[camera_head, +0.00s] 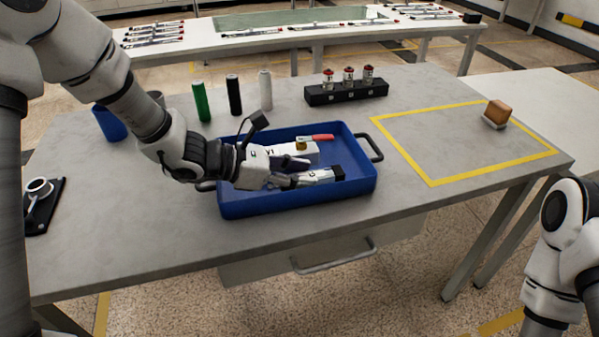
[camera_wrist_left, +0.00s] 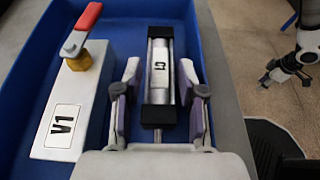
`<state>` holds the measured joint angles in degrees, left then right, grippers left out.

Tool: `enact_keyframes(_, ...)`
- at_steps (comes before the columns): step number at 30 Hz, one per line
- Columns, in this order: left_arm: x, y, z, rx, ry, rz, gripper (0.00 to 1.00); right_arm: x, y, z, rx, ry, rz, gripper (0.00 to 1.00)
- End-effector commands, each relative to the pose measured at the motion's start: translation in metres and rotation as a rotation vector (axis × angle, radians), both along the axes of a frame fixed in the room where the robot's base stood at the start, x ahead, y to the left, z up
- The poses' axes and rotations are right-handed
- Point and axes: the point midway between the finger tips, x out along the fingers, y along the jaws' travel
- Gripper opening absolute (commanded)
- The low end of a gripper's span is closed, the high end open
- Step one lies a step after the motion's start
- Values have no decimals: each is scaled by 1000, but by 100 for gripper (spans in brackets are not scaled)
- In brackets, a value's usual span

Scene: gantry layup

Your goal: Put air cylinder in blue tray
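The air cylinder (camera_head: 318,175), silver with black end blocks and marked C1, lies inside the blue tray (camera_head: 300,206) near its front right. In the left wrist view the cylinder (camera_wrist_left: 159,70) sits between the two fingers of my left gripper (camera_wrist_left: 160,100), with a narrow gap on each side. My left gripper (camera_head: 291,173) is open and low in the tray around the cylinder's near end. My right gripper (camera_wrist_left: 287,74) is small in the left wrist view, off beyond the tray. It looks open and empty; the head view does not show it.
A white valve block (camera_wrist_left: 70,110) marked V1, with a brass fitting and red handle, lies beside the cylinder in the tray. Green, black and white bottles (camera_head: 234,95) and a black rack (camera_head: 346,92) stand behind. A yellow-outlined area (camera_head: 450,145) at right is mostly clear.

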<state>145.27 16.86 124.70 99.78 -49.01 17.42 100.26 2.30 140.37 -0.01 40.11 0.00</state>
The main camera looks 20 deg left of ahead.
Motion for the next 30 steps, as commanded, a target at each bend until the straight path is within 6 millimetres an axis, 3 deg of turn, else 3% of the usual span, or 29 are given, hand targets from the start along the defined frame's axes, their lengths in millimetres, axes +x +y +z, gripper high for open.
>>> enact_keyframes(11, -1, 2, 5, -2, 0, 0, 45, 0, 0, 4, 0, 0, 0, 40)
enact_keyframes(20, -28, 47, 31, -9, -2, 3, 45, 0, 0, 20, 0, 0, 0, 40)
enact_keyframes(30, -54, 89, 51, -6, 2, -1, 45, 0, 0, 54, 0, -1, 0, 40)
